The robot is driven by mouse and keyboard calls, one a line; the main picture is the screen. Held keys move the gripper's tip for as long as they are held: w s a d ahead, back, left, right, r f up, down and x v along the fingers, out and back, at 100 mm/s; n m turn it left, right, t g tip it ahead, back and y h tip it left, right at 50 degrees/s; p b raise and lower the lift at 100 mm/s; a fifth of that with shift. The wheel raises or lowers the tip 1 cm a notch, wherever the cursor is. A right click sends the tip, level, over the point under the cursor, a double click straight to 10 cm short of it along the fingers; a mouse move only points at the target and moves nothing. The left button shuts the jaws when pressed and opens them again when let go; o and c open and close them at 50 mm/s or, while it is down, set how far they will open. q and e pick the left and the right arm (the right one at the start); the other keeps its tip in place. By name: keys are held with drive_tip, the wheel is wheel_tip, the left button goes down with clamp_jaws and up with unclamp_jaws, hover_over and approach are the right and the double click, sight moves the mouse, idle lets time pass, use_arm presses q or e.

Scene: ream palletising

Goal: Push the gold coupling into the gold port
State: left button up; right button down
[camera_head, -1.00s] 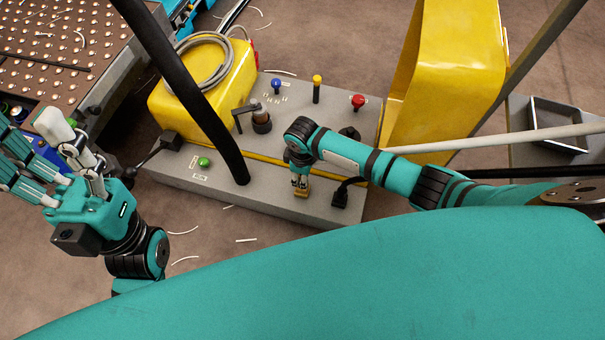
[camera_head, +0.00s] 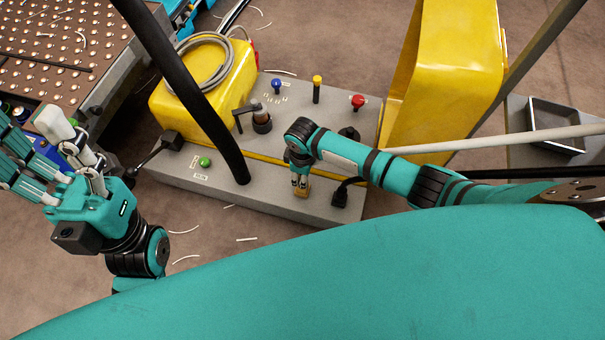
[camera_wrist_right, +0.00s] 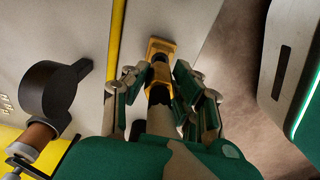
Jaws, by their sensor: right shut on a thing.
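In the right wrist view, my right gripper (camera_wrist_right: 159,88) is shut on the gold coupling (camera_wrist_right: 160,77), which has a black part behind it. The coupling lies in line with the gold port (camera_wrist_right: 161,47) and its front end appears to meet it; I cannot tell how deep it sits. In the head view, the right gripper (camera_head: 301,181) points down at the front of the grey panel, just above the gold port (camera_head: 302,192). The fingers mostly hide the coupling there. My left gripper (camera_head: 70,160) is at the left, away from the panel; its jaw state is unclear.
The grey panel (camera_head: 285,207) carries blue (camera_head: 277,84), yellow (camera_head: 317,80), red (camera_head: 358,101) and green (camera_head: 204,162) knobs. A black plug (camera_head: 340,196) stands right of the port. A thick black hose (camera_head: 190,95) crosses the panel. A yellow housing (camera_head: 445,75) stands at right.

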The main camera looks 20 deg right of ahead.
drive_tip(key=shift+p, duration=0.65)
idle(0.9)
drive_tip(key=shift+f+b, duration=0.95)
drive_tip(key=shift+f, duration=0.65)
drive_tip(key=c, duration=1)
unclamp_jaws()
wheel_tip(320, 180, up, 12)
drive_tip(key=shift+f, duration=0.1)
